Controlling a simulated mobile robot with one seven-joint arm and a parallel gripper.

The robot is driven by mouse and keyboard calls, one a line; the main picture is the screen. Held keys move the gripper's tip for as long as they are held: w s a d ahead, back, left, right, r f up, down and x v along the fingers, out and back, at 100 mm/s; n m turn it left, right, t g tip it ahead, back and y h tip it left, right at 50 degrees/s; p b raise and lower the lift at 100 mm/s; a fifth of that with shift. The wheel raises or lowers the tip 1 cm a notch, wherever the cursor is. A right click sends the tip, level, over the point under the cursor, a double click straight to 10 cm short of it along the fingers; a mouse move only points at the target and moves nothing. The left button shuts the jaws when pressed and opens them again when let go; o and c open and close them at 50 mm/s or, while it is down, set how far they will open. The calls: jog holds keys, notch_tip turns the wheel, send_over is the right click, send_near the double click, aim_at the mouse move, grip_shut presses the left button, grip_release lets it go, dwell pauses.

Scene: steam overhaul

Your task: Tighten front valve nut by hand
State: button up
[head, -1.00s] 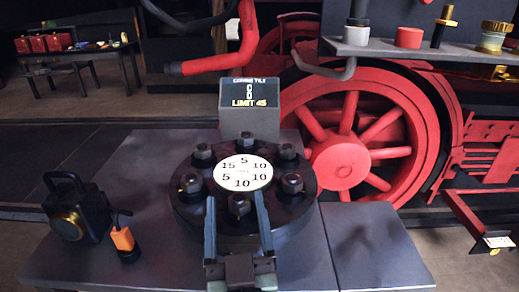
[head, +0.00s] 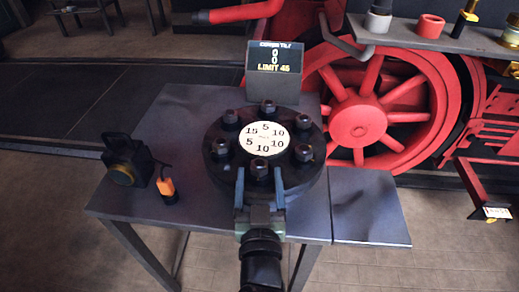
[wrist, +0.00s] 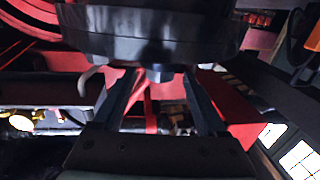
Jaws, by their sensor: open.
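The round black valve cover (head: 222,178) sits on the grey bench, with several dark nuts around its rim and a white numbered dial (head: 265,138) in its middle. The front valve nut (head: 259,168) is on the near rim. My gripper (head: 259,179) is open, with one finger to the left and one to the right of that nut. I cannot tell whether either finger touches it. In the wrist view my gripper (wrist: 158,88) shows spread fingers below the cover's dark edge (wrist: 150,32). A small dark piece shows under that edge between them; I cannot tell whether it is the nut.
A display box (head: 275,70) reading "LIMIT 45" stands behind the cover. A black lamp (head: 127,160) and an orange-and-black item (head: 167,190) stand at the bench's left. A red locomotive wheel (head: 360,110) and a shelf of parts (head: 440,36) are behind. The bench's right side (head: 368,205) is clear.

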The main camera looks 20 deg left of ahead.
aim_at(259, 156)
jog(key=p+x, duration=0.1)
jog(key=x, duration=0.5)
jog(key=shift+w+a, duration=0.15)
jog(key=shift+w, duration=0.1)
grip_shut()
